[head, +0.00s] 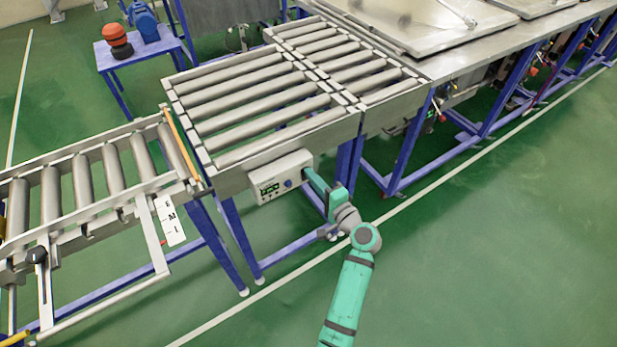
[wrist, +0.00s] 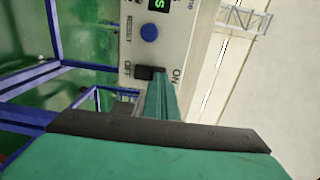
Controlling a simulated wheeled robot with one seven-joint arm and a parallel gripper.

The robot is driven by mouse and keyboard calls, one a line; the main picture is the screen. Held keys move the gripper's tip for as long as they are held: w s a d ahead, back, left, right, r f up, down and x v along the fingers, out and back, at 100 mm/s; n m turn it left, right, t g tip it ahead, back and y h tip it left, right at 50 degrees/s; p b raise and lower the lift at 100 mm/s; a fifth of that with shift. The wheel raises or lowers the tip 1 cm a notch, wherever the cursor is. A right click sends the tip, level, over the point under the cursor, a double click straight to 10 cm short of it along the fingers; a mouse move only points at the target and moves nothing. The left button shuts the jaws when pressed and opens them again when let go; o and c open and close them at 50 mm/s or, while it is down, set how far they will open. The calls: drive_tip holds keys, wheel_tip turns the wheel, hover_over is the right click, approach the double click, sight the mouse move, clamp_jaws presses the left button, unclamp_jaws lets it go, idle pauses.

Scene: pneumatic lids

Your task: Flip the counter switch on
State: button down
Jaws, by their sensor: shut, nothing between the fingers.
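The counter box (head: 281,178) is a pale box fixed to the side of the roller conveyor in the head view. In the wrist view its panel (wrist: 186,35) shows a green display, a blue RESET button (wrist: 149,33) and a black switch (wrist: 147,73) between the OFF and ON labels. My gripper (head: 308,172) is at the right end of the box. In the wrist view the teal fingers of my gripper (wrist: 160,85) are shut and empty, with their tips at the ON side of the switch. Whether they touch it, and the switch's position, I cannot tell.
The roller conveyor (head: 186,158) stands above and behind the box on blue legs. A lower roller section (head: 48,205) with a lever is at the left. A small blue table (head: 128,54) stands at the back left. The green floor at the right is clear.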

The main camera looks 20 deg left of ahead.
drive_tip(key=s+d+r, duration=0.4)
drive_tip(key=s+d, duration=0.4)
drive_tip(key=d, duration=0.2)
drive_tip(key=shift+s+d+r, duration=0.15)
drive_tip(key=shift+s+d, duration=0.05)
drive_tip(key=shift+d, duration=0.1)
idle(0.4)
